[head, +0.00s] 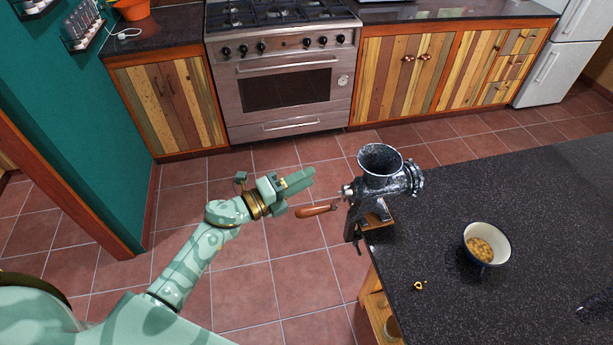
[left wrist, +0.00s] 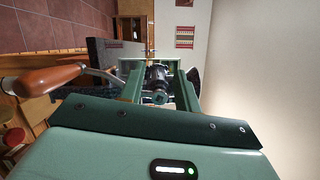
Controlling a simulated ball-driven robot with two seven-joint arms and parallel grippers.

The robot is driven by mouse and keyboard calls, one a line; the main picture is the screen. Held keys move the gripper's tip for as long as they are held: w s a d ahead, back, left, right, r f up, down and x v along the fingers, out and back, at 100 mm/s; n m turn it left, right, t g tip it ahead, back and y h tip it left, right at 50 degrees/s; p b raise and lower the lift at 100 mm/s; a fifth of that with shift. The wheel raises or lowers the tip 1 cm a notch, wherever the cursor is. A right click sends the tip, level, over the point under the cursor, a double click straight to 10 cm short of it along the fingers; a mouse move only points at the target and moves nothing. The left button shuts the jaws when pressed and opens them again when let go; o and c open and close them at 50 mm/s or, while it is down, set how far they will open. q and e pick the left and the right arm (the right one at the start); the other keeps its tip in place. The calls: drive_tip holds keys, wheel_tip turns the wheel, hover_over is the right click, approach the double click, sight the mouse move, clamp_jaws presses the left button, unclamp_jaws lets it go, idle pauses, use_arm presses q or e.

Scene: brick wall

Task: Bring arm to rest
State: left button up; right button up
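My left arm reaches in from the left in the head view. Its gripper (head: 300,181) hangs over the floor, left of the dark metal grinder (head: 381,160) and apart from it. In the left wrist view the two fingers (left wrist: 158,88) stand apart, with nothing held between them. The grinder (left wrist: 157,75) shows beyond the gap. The grinder's crank has a wooden handle (head: 317,211), just below my gripper in the head view. The handle (left wrist: 50,80) lies left of the fingers in the wrist view. My right gripper is not in view.
The grinder stands at the corner of the dark speckled counter (head: 500,195). A white bowl (head: 468,232) with yellowish pieces stands on it, and a small yellow bit (head: 420,286) lies nearby. A stove (head: 285,90) and wooden cabinets (head: 400,75) line the back. Tiled floor (head: 240,300) is clear.

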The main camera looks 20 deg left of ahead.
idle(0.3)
use_arm(q)
drive_tip(key=a+f+n+t+y, duration=0.1)
drive_tip(key=a+f+n+y, duration=0.55)
drive_tip(key=f+n, duration=0.45)
drive_tip(key=s+a+f+n+g+y+b, duration=0.1)
drive_tip(key=s+a+f+n+g+y, duration=0.2)
drive_tip(key=s+f, duration=0.5)
drive_tip(key=s+f+n+g+y+b, duration=0.1)
drive_tip(key=s+f+n+g+y, duration=0.3)
drive_tip(key=f, duration=0.8)
drive_tip(key=s+d+f+n+g+b, duration=0.1)
drive_tip(key=s+f+n+g, duration=0.1)
drive_tip(key=s+f, duration=0.4)
drive_tip(key=s+f+n+g+h+b, duration=0.1)
drive_tip(key=s+f, duration=0.5)
drive_tip(key=s, duration=1.1)
drive_tip(key=s+d+f+n+g+b, duration=0.1)
drive_tip(key=s+f+n+g+b, duration=0.1)
drive_tip(key=s+f, duration=0.4)
drive_tip(key=s+n+g, duration=0.1)
drive_tip(key=s+g, duration=0.1)
drive_tip(key=s, duration=0.3)
drive_tip(key=shift+s+d+g+h, duration=0.3)
drive_tip(key=shift+d+h, duration=0.05)
